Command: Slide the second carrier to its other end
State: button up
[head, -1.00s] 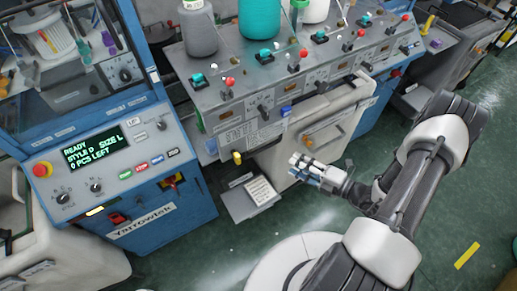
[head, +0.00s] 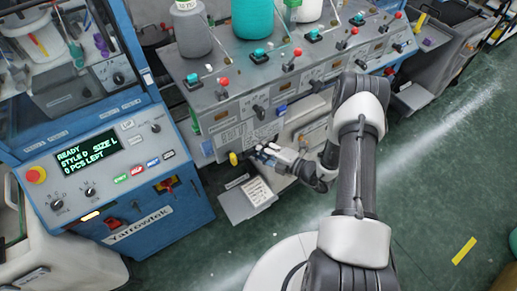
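The grey-topped blue knitting machine (head: 235,95) runs from the centre towards the upper right. A yellow knob (head: 233,158) sits low at its left front. A small blue piece (head: 281,109) is on the front edge farther right. I cannot tell which part is the second carrier. My gripper (head: 262,152) is in front of the machine's front face, just right of the yellow knob and above a grey ledge. It looks apart from the knob, but depth is unclear. The fingers are too small to show whether they are open or shut. I see nothing held.
A blue cabinet with a control panel (head: 90,155) stands at left; its screen reads "READY", "STYLE D SIZE L", "0 PCS LEFT". Grey (head: 192,30) and teal (head: 258,18) yarn cones stand on the machine. A labelled ledge (head: 236,207) juts out below. Green floor (head: 440,165) is open at right.

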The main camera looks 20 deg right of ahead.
jog(key=shift+c, duration=0.3)
grip_shut()
dwell(0.5)
